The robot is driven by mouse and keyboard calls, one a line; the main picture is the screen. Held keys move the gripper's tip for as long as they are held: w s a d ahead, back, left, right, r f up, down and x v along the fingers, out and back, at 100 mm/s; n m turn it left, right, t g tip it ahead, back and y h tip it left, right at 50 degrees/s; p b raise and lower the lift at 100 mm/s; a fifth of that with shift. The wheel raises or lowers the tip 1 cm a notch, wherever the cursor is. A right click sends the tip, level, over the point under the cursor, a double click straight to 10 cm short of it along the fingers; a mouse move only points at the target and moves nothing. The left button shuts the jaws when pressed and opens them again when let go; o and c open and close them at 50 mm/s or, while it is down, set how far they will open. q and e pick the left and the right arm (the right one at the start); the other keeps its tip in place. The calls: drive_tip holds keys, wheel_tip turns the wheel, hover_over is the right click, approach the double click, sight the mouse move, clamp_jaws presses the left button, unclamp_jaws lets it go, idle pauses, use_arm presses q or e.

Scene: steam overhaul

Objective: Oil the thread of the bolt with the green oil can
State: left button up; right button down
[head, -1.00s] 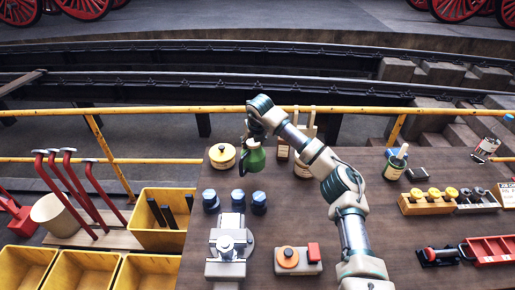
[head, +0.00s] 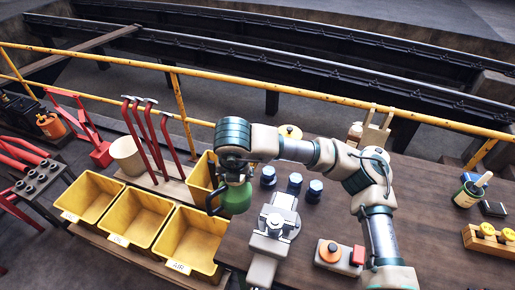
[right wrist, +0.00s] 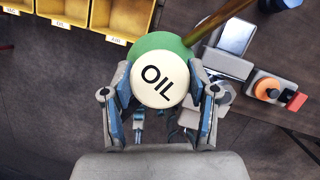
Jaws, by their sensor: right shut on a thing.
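My right gripper (head: 234,172) is shut on the green oil can (head: 238,198) and holds it above the left edge of the workbench, to the left of the vise. In the right wrist view the can's cream top marked OIL (right wrist: 160,78) sits between the fingers of the gripper (right wrist: 160,92), and its brass spout (right wrist: 212,22) points up and right. A grey vise (head: 264,246) stands on the bench, with a pale block and a round part at its jaws. I cannot make out the bolt or its thread. My left gripper is not in view.
Yellow bins (head: 190,240) stand left of the bench (head: 425,240). A yellow railing (head: 330,95) runs behind.

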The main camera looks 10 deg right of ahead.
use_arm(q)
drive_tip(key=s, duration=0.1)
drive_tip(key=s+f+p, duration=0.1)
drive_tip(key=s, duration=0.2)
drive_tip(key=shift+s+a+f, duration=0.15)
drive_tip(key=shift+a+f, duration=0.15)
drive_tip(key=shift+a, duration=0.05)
use_arm(e)
drive_tip(key=s+a+g+y, duration=0.1)
drive_tip(key=s+y, duration=0.1)
drive_tip(key=s, duration=0.6)
drive_tip(key=s+a+f+m+g+y, duration=0.1)
drive_tip(key=s+a+y, duration=0.1)
drive_tip(key=s, duration=0.6)
drive_tip(key=shift+s+f+g, duration=0.25)
drive_tip(key=shift+s+g, duration=0.05)
drive_tip(key=shift+s, duration=0.05)
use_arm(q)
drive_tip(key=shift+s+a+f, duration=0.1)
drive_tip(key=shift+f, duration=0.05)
use_arm(e)
drive_tip(key=shift+a+r, duration=0.2)
drive_tip(key=shift+a, duration=0.1)
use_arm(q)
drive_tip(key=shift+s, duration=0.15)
